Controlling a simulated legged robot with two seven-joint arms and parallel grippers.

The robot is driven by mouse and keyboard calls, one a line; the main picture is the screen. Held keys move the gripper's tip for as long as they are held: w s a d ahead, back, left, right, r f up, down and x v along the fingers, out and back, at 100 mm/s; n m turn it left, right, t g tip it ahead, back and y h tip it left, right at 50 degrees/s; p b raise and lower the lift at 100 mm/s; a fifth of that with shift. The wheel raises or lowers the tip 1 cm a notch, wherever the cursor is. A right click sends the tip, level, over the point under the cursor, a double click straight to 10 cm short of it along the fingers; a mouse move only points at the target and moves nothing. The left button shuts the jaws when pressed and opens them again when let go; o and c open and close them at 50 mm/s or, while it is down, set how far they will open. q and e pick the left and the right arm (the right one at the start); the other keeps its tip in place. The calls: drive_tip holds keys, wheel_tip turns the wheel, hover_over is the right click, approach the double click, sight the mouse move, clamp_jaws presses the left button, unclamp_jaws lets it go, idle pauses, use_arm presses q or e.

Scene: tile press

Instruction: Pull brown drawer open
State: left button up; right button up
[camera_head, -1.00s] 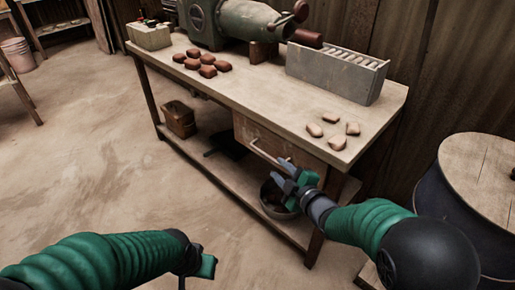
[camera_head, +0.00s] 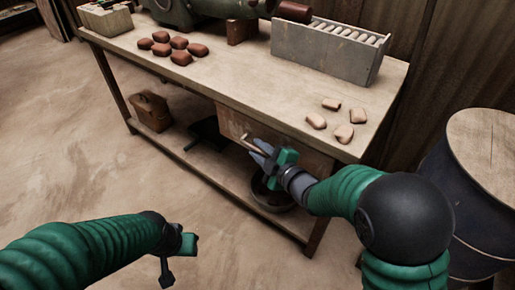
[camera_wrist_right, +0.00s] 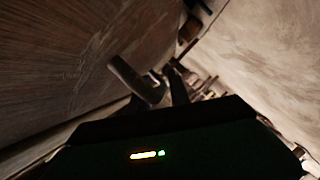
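The brown drawer (camera_head: 296,149) is set under the right part of the workbench top, and its front looks flush with the bench. Its pale bar handle (camera_head: 248,142) stands out from the front; the handle (camera_wrist_right: 132,78) also shows close up in the right wrist view, beside the dark fingers. My right gripper (camera_head: 258,151) is at the handle with its fingers apart. Whether the fingers touch the bar or are around it, I cannot tell. My left gripper (camera_head: 178,256) is low over the floor, away from the bench, and its fingers are not clear.
The workbench (camera_head: 225,80) carries reddish-brown pieces (camera_head: 172,47), paler pieces (camera_head: 316,121), a grey slotted rack (camera_head: 325,55) and a green machine. A bowl (camera_head: 273,197) and a wooden box (camera_head: 150,110) sit on the lower shelf. A dark barrel (camera_head: 460,190) stands right. The floor in front is clear.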

drive_tip(key=shift+a, duration=0.2)
clamp_jaws()
drive_tip(key=shift+a, duration=0.1)
idle(0.9)
